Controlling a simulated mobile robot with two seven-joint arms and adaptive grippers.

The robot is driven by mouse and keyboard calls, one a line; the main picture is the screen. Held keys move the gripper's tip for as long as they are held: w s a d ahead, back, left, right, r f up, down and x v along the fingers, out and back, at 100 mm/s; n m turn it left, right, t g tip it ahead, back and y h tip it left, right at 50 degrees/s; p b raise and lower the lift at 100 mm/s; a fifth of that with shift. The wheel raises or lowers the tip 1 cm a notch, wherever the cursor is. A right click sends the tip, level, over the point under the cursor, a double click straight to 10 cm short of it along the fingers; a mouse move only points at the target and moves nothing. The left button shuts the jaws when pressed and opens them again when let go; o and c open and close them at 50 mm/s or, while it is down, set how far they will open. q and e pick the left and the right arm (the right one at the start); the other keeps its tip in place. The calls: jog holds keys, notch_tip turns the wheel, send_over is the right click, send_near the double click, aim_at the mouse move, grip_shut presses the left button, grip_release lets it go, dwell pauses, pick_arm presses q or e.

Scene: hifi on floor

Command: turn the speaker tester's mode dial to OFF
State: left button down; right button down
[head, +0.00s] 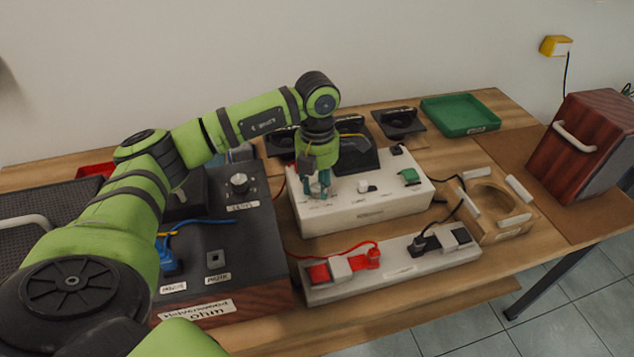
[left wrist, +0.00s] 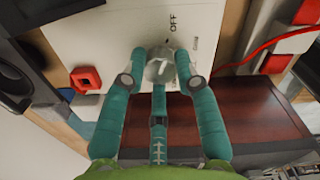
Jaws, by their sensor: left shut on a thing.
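The speaker tester (head: 365,212) is a white box in the middle of the table, with switches and a green part on its top. My left gripper (head: 318,188) points down over the left part of that top. In the left wrist view the teal fingers of my left gripper (left wrist: 160,82) are closed around the grey mode dial (left wrist: 159,67). My right gripper is not in view.
A power strip (head: 400,270) with red and black plugs lies in front of the tester. A dark amplifier (head: 235,255) stands left, a wooden frame (head: 492,205) right. A green tray (head: 460,115) and black speaker parts (head: 398,122) are behind. A wooden speaker cabinet (head: 583,145) stands far right.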

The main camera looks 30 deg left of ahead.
aim_at(317, 187)
pick_arm(q)
jog(key=c, duration=0.9)
grip_release()
notch_tip(317, 187, up, 12)
